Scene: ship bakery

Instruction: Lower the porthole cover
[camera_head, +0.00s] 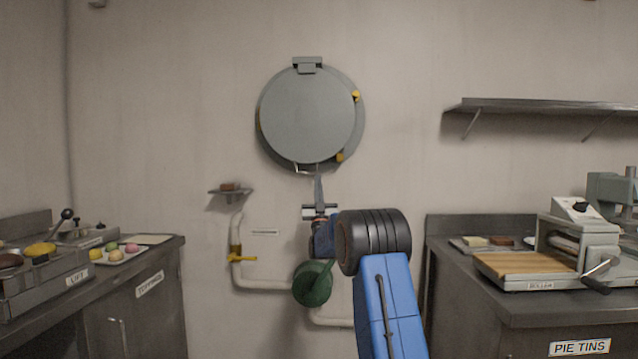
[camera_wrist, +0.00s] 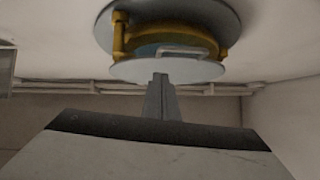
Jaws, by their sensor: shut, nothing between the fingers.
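The round grey porthole cover (camera_head: 308,112) hangs from a hinge (camera_head: 307,66) at its top, on the wall ahead. It stands a little out from the porthole ring (camera_head: 360,120), which shows at its right. In the wrist view the cover (camera_wrist: 165,71) is seen from below, with a gap showing a yellow inner rim (camera_wrist: 215,49). A thin metal handle (camera_wrist: 180,52) sits at the cover's lower edge; it also shows in the head view (camera_head: 305,170). My gripper (camera_head: 318,180) is shut and empty, pointing up just below the cover; its tip (camera_wrist: 160,77) appears close to the cover's lower edge. Contact cannot be told.
Yellow latches (camera_head: 340,157) sit at the ring's right. A small wall shelf (camera_head: 230,191) and a pipe with a yellow valve (camera_head: 242,258) are left of my arm. Counters stand at left (camera_head: 150,255) and right (camera_head: 450,262). A long shelf (camera_head: 540,104) is at upper right.

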